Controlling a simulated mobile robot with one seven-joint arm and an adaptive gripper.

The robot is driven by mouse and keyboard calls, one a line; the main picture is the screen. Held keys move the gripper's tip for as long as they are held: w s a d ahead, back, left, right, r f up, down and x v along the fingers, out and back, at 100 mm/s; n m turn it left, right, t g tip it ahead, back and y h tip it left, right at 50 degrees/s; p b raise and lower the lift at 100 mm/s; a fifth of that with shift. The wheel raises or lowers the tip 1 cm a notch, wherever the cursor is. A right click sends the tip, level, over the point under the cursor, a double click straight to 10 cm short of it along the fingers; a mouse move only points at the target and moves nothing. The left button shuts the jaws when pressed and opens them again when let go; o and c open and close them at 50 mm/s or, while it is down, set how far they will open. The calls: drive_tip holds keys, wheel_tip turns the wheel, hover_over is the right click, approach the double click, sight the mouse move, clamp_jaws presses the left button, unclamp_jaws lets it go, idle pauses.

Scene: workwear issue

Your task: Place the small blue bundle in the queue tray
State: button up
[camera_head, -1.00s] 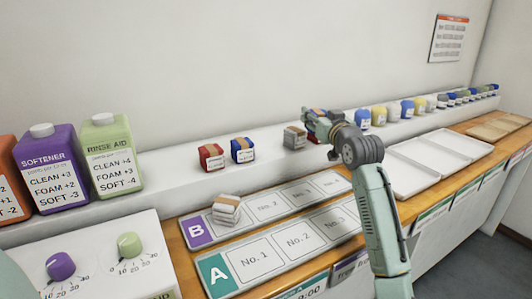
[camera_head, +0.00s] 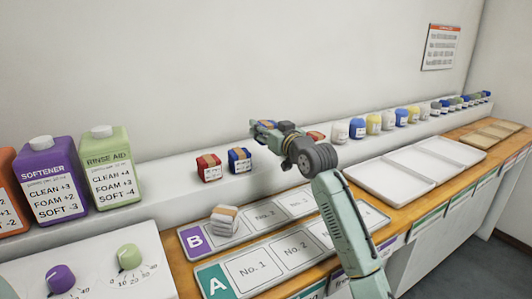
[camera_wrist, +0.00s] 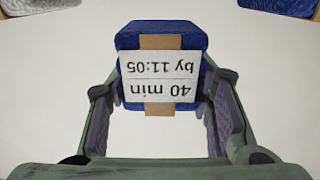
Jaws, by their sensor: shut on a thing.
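The blue bundle (camera_wrist: 160,36) has a tan strap and a white label reading "40 min by 11:05", upside down in the wrist view. My gripper (camera_wrist: 160,85) is shut on its sides. In the head view my gripper (camera_head: 262,128) is above the white shelf, and the held bundle is hard to make out there. Another blue bundle (camera_head: 240,160) sits on the shelf just below and left of it. No tray legibly reads "queue". A white tray with compartments (camera_head: 375,192) lies on the counter to the right. Numbered strips B (camera_head: 197,241) and A (camera_head: 213,281) lie in front.
A red bundle (camera_head: 208,167) sits left of the blue one on the shelf (camera_head: 160,182). A whitish bundle (camera_head: 225,218) rests on strip B's first space. Several bundles line the shelf at right. Softener (camera_head: 52,185) and rinse aid (camera_head: 106,170) bottles stand left. Wooden trays (camera_head: 490,135) lie far right.

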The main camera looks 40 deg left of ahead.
wheel_tip(320, 180, down, 6)
drive_tip(key=shift+f+p, duration=0.1)
drive_tip(key=shift+p, duration=0.7)
drive_tip(key=shift+f, duration=0.15)
drive_tip(key=shift+f, duration=0.1)
drive_tip(key=shift+f+b, duration=0.15)
drive_tip(key=shift+b, duration=0.15)
drive_tip(key=o, duration=1.3)
drive_tip(key=shift+c, duration=0.2)
drive_tip(key=shift+p, duration=0.3)
drive_tip(key=b+v, duration=0.4)
drive_tip(key=v, duration=0.7)
drive_tip(key=shift+w+b, duration=0.15)
drive_tip(key=shift+b, duration=0.25)
